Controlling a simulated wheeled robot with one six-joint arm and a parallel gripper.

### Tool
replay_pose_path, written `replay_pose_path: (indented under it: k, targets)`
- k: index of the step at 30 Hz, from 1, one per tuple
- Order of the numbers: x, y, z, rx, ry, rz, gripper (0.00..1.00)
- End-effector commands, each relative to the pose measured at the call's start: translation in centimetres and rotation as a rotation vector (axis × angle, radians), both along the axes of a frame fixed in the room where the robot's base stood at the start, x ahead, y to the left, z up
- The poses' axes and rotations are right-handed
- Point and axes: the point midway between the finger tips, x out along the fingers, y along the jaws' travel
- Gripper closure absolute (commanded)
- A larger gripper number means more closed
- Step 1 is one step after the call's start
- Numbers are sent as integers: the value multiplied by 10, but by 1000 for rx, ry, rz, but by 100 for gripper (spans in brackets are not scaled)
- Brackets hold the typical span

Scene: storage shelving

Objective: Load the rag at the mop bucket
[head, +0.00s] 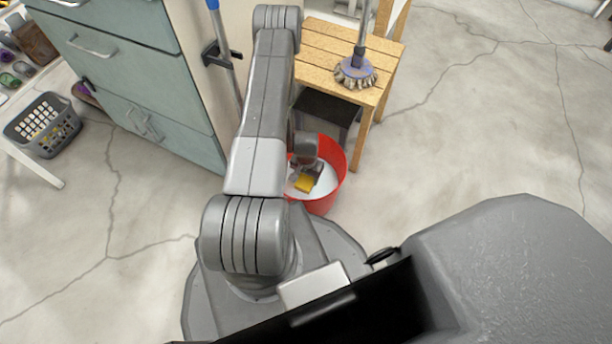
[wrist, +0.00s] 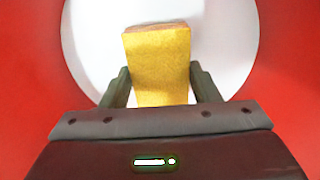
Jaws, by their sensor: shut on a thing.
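The rag is a yellow block-like piece (wrist: 158,65) with a brownish far edge, seen in the wrist view. My gripper (wrist: 158,88) is shut on it, with a dark finger on each side. The rag also shows small in the head view (head: 304,184). The mop bucket is red (head: 334,186) with a white interior or contents, and stands on the floor by the wooden stool. My gripper and the rag are inside its rim. In the wrist view the red wall (wrist: 285,80) surrounds a white round area (wrist: 225,45) beyond the rag. I cannot tell whether the rag touches the white.
A wooden stool (head: 330,60) with a scrub brush (head: 356,70) on it stands behind the bucket. A teal drawer cabinet (head: 130,60) is left of my arm. A grey basket (head: 42,125) sits far left. The floor right of the stool is clear.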

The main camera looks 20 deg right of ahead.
Motion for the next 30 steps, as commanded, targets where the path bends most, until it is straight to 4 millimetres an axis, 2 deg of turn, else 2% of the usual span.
replay_pose_path:
  k: [15, 30]
  targets:
    - [0, 1, -50, 1, -1, 1, 63]
    - [0, 1, -54, 1, -1, 1, 63]
